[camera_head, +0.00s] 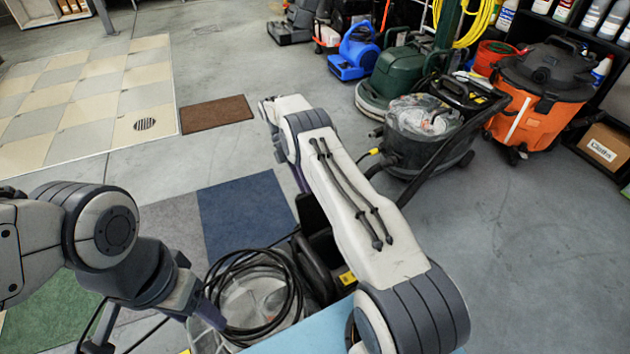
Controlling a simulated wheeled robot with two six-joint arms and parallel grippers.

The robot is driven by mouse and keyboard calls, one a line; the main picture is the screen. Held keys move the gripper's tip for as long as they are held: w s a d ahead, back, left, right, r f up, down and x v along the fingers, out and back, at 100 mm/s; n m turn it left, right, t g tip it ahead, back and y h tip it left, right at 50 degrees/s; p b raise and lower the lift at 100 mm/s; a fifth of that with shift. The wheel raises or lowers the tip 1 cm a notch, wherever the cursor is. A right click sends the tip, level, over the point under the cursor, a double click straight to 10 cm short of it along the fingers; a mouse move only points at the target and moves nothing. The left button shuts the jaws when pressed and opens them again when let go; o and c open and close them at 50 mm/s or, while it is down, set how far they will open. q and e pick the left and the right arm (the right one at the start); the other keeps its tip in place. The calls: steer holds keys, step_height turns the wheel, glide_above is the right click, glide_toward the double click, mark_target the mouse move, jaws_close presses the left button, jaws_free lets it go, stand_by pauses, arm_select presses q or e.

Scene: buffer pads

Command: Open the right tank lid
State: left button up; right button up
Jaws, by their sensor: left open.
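A machine with a clear, domed tank lid (238,306) stands at the bottom middle, a coil of black hose (228,268) over it. Its black body (322,262) with a yellow label shows beside my right arm. Much of it is cut off or covered, so I cannot tell which lid is the right one or whether it is open. My left gripper (208,314) is at the left side of the clear lid, pointing down to the right; it is open, with no object visible in it. My right arm crosses the middle and hides part of the machine; its gripper is not visible.
A similar black machine (420,145) with a clear top, an orange vacuum (540,100) and a blue blower (352,55) stand at the back right. Carpet samples (243,212) and a brown mat (215,113) lie on the floor. Grey floor at the right is clear.

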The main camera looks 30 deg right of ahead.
steer(key=s+d+r+p, duration=0.6)
steer(key=s+d+r, duration=0.1)
steer(key=s+r, duration=0.2)
steer(key=shift+d+r, duration=0.2)
steer(key=shift+r, duration=0.7)
steer(key=shift+s, duration=0.1)
